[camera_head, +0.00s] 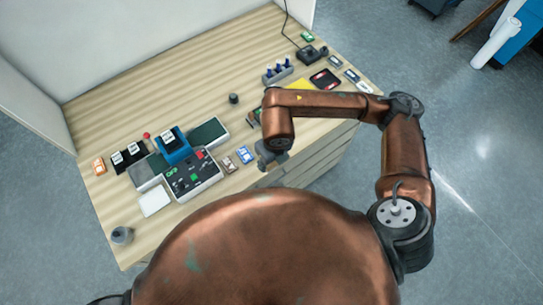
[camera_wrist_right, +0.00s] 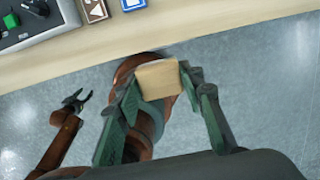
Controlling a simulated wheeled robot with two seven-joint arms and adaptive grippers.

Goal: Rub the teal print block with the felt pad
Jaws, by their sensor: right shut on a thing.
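My right gripper (camera_wrist_right: 160,90) has its green fingers shut on a tan block, seemingly the felt pad (camera_wrist_right: 158,79). In the head view my right gripper (camera_head: 268,158) is at the table's front edge, where the pad cannot be made out. The wrist view shows the pad over the floor, just off the table edge. My left gripper (camera_wrist_right: 76,98) hangs low in the wrist view, fingers apart and empty. A blue-teal block (camera_head: 174,151) with a dark, white-labelled piece on top stands among the devices left of my right gripper. I cannot tell whether it is the print block.
The wooden table (camera_head: 205,75) holds a dark control box (camera_head: 192,176) with green and red buttons, a dark green panel (camera_head: 207,133), a white pad (camera_head: 154,200), small cards (camera_head: 244,154) and a dark cylinder (camera_head: 233,98). Bare wood lies behind the devices. Walls border the table's back and left.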

